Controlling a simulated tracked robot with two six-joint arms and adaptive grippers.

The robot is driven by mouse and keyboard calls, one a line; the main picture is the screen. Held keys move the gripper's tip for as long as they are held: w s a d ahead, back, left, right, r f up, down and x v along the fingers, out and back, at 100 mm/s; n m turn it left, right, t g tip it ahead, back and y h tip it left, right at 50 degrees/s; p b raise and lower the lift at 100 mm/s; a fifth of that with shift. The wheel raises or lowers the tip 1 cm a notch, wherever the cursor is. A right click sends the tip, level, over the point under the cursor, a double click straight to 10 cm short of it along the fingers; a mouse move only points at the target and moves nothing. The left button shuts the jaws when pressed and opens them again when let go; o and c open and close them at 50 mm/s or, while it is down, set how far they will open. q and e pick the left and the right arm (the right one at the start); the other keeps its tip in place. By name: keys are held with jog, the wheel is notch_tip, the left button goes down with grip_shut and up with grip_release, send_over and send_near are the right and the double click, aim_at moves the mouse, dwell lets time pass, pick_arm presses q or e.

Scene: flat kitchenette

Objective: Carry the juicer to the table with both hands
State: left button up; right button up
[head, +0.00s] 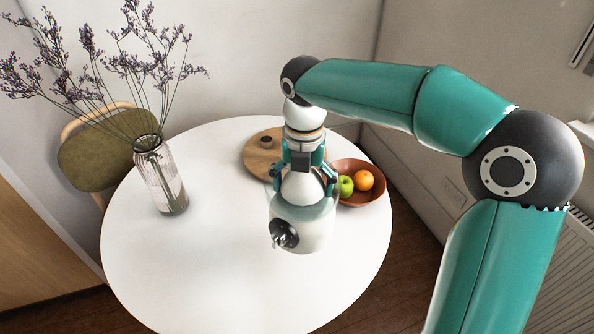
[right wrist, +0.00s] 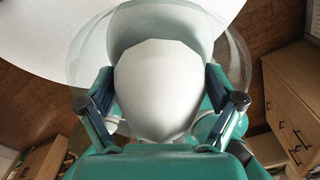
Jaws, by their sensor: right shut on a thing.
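The juicer (head: 305,232) is white, with a clear bowl around its top and a dark round part with a spout on its front left. In the head view it is upright over the white round table (head: 150,262); I cannot tell whether its base touches the top. My right gripper (head: 302,180) points down and is shut on the juicer's white upper part, one finger on each side. The right wrist view shows the juicer's white dome (right wrist: 157,85) between the fingers, inside the clear bowl. My left gripper is in neither view.
A glass vase (head: 162,180) with tall dried flowers stands at the table's left. A round wooden board (head: 258,150) and a brown bowl (head: 368,194) with fruit lie behind the juicer. A chair (head: 95,155) is at the back left. The table's front left is clear.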

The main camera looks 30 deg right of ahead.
notch_tip(320, 180, down, 14)
jog(key=shift+w+r, duration=0.1)
jog(key=shift+r, duration=0.1)
dwell(0.4)
jog(key=o, duration=1.5)
jog(key=shift+f+b, duration=0.1)
jog(key=shift+b, duration=0.2)
notch_tip(320, 180, up, 12)
jog(key=shift+r+p, duration=0.1)
jog(key=shift+p, duration=0.2)
